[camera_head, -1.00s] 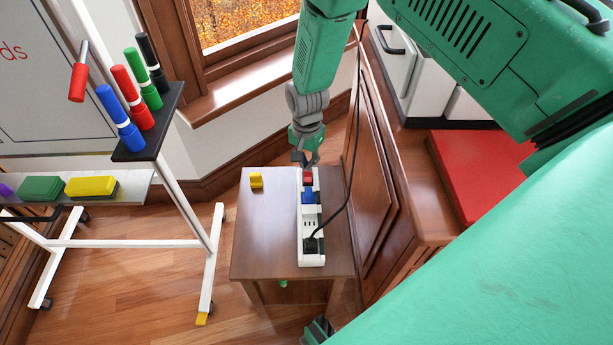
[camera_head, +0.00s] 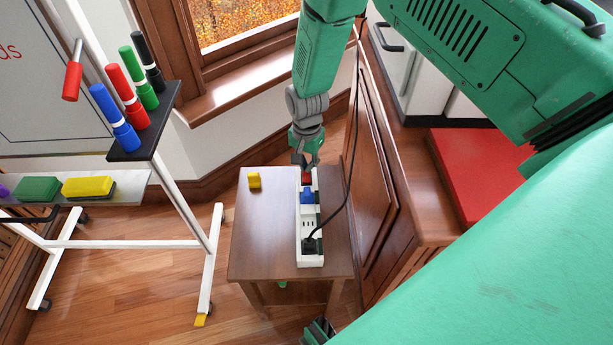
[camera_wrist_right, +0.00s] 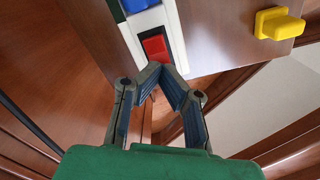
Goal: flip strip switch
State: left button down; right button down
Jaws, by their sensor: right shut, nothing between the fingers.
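A white power strip (camera_head: 312,256) lies lengthwise on a small wooden table (camera_head: 265,240). Its red switch (camera_head: 307,177) is at the far end and also shows in the right wrist view (camera_wrist_right: 155,45). A blue piece (camera_head: 307,196) sits on the strip nearer the middle, and a black plug (camera_head: 310,245) is at the near end. My right gripper (camera_head: 306,168) is shut and empty at the far end of the strip. In the wrist view its fingertips (camera_wrist_right: 159,68) meet right by the red switch's edge; contact cannot be told. I cannot make out my left gripper.
A yellow block (camera_head: 254,181) stands on the table left of the strip. A black cord (camera_head: 347,175) runs from the plug up along the wooden cabinet (camera_head: 375,190) at the right. A whiteboard stand (camera_head: 207,265) with markers is at the left. The table's left half is mostly clear.

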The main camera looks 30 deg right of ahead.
jog(key=shift+f+b, duration=0.45)
jog(key=shift+f, duration=0.4)
dwell(0.3)
notch_tip(320, 180, up, 7)
jog(key=p, duration=0.6)
jog(key=shift+r, duration=0.1)
dwell(0.3)
